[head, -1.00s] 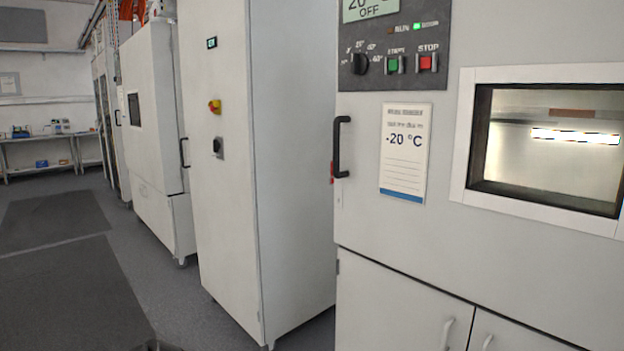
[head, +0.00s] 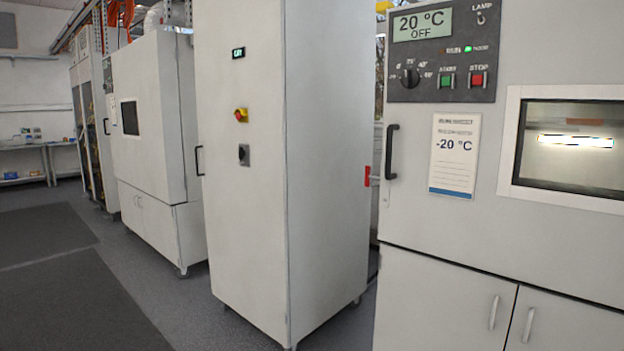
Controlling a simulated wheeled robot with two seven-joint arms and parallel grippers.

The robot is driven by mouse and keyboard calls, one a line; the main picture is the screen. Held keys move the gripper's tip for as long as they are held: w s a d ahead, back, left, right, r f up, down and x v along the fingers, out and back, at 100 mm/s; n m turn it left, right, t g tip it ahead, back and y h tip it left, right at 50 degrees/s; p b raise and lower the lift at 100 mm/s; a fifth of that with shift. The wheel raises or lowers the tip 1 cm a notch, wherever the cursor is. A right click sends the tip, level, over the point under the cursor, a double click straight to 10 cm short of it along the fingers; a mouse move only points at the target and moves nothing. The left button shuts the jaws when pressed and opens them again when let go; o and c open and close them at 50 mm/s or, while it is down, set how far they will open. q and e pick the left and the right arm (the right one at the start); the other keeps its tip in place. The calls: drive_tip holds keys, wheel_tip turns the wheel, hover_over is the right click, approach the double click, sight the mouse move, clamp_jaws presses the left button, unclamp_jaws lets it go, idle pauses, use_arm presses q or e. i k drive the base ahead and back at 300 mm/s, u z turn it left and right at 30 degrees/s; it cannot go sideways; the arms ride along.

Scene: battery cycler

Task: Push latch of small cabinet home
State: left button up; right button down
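I cannot tell which unit is the small cabinet, and no latch can be made out for certain. The near test chamber (head: 440,225) at the right has a shut front door with a black upright handle (head: 391,152) at its left edge. Below are two shut lower doors with pale handles (head: 493,313). A tall white cabinet (head: 240,215) stands in the middle, with a yellow-and-red switch (head: 241,115) and a small dark-and-grey fitting (head: 244,155) on its front. Neither gripper is in view.
A second white chamber (head: 150,110) with a dark window stands further left. A red part (head: 367,176) shows beside the tall cabinet's right edge. Dark mats (head: 75,305) lie on the clear floor at left. A bench (head: 25,145) stands far back.

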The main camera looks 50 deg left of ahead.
sight(368, 177)
drive_tip(key=u, duration=1.25)
drive_tip(key=i, duration=2.25)
drive_tip(key=u, duration=0.3)
